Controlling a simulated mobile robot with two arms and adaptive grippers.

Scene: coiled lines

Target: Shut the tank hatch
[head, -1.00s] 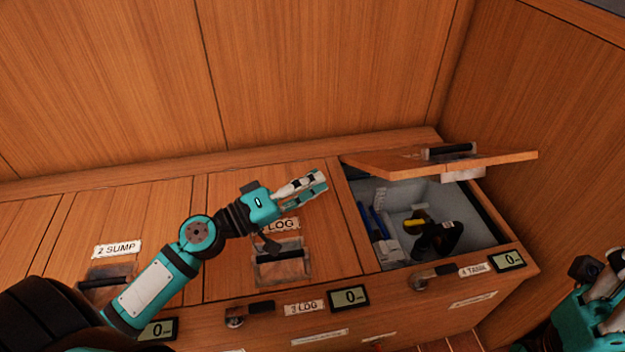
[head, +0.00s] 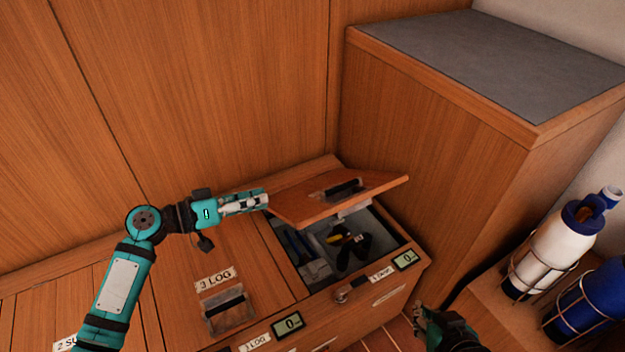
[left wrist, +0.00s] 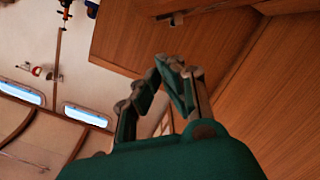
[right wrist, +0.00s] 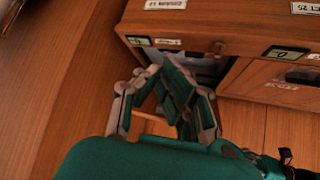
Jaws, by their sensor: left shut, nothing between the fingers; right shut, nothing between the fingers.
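The tank hatch (head: 340,197) is a wooden lid with a dark handle. In the head view it stands open, tilted up over its compartment (head: 378,226). My left gripper (head: 264,199) is shut and empty, with its tips at the lid's left edge in the picture; I cannot tell whether they touch. The left wrist view shows the same gripper (left wrist: 168,62) shut. My right gripper (head: 424,316) is low at the right, by the front of the bench. In the right wrist view it (right wrist: 156,72) is shut and empty in front of the bench face.
Black, blue and yellow items (head: 350,250) lie inside the compartment. The log hatch (head: 235,265) beside it is closed. A tall wooden cabinet (head: 430,130) stands to the right. White and blue bottles (head: 552,250) sit in wire holders at the far right.

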